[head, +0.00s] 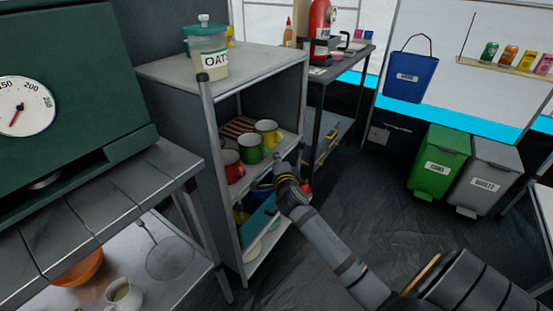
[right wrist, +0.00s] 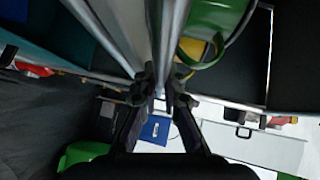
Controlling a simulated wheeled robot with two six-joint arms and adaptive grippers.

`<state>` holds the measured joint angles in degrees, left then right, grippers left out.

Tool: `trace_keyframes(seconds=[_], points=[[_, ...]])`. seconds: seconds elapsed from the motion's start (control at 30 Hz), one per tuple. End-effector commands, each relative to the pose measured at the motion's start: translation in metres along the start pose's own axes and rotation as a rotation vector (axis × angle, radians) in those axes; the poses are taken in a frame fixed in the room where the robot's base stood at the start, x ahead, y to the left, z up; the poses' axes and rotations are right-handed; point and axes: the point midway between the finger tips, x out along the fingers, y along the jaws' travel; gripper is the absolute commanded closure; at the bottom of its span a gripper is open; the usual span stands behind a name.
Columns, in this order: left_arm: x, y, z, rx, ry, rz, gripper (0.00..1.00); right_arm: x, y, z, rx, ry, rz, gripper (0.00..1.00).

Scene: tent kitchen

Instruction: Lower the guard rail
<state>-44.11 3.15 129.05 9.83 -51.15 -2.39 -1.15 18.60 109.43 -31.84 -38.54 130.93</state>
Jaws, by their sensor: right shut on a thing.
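The guard rail appears to be the narrow grey bar (right wrist: 171,35) along the front of the mug shelf; its ends are hard to make out. My right gripper (head: 277,165) is at the right part of that shelf's front edge. In the right wrist view my right gripper (right wrist: 163,88) is closed around the bar, with the green mug (right wrist: 213,22) close beside it. A grey rod (head: 208,110) with a dark cap stands upright at the unit's left front corner; I cannot tell if it belongs to the rail. My left gripper is out of view.
The grey shelf unit (head: 265,65) holds an oats jar (head: 208,50) on top and red, green and yellow mugs (head: 251,149) on the middle shelf. A metal counter (head: 110,200) stands at the left. Green (head: 439,160) and grey (head: 487,175) bins stand at the right, with open floor before them.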

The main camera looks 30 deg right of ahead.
Motion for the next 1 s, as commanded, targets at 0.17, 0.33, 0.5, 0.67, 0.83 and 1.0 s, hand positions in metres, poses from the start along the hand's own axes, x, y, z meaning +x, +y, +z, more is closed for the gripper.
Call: trace_keyframes(seconds=[0.17, 0.33, 0.5, 0.67, 0.83, 1.0], points=[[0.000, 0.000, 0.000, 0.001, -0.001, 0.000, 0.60, 0.000, -0.001, 0.000, 0.000, 0.001, -0.001, 0.82], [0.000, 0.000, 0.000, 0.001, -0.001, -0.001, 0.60, 0.000, -0.001, 0.000, 0.000, 0.001, 0.000, 0.68], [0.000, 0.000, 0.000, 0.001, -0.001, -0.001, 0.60, 0.000, 0.000, 0.000, 0.000, 0.000, 0.001, 0.68], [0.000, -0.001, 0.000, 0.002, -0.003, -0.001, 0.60, -0.007, 0.001, 0.000, -0.001, 0.000, 0.001, 0.68], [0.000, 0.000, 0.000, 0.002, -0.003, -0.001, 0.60, -0.035, 0.001, 0.000, 0.000, -0.002, 0.001, 0.68], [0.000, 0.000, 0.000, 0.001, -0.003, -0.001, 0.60, -0.064, 0.000, 0.000, 0.001, -0.001, 0.001, 0.68]])
